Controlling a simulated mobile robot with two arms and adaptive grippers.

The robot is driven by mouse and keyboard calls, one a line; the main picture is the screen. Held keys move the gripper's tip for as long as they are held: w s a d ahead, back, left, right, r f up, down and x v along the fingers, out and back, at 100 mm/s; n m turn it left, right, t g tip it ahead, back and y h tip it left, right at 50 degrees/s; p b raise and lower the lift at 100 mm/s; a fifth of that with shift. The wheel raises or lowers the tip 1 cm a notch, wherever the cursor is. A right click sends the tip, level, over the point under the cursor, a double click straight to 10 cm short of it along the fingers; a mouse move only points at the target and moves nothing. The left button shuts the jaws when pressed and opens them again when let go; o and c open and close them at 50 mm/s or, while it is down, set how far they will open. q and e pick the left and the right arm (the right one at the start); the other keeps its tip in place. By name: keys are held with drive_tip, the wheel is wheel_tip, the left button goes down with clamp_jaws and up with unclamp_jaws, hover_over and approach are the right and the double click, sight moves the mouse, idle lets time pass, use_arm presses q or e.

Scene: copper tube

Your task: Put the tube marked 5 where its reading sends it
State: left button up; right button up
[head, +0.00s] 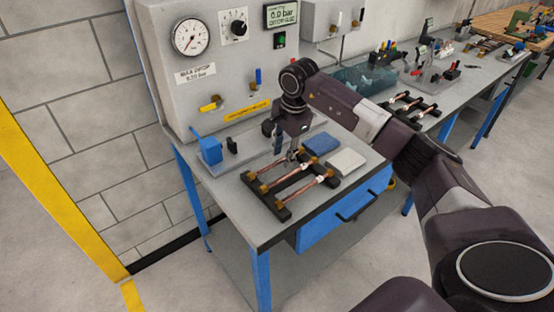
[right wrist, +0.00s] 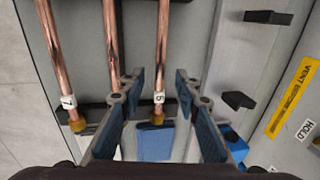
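Several copper tubes with brass ends lie on a black rack (head: 283,209) on the near bench in the head view. In the right wrist view, the tube marked 5 (right wrist: 162,50) lies between the fingers of my right gripper (right wrist: 158,80). The gripper is open, with a finger on either side of it. Contact with the tube cannot be told. The tube marked 7 (right wrist: 55,55) is at the left, and a middle tube (right wrist: 109,45) is partly hidden by the left finger. In the head view the right gripper (head: 288,156) is over the rack's far end. My left gripper is not in view.
A panel with a pressure gauge (head: 191,36), a display (head: 281,15) reading about 0.0 bar and a "MAX DROP" label (head: 195,73) stands behind. A blue fixture (head: 209,150), blue pad (head: 321,143) and pale pad (head: 346,162) are nearby. Another black rack (head: 411,107) is on the farther bench.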

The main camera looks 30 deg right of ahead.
drive_tip(key=shift+w+f, duration=0.1)
drive_tip(key=shift+f, duration=0.45)
clamp_jaws()
drive_tip(key=shift+r, duration=0.2)
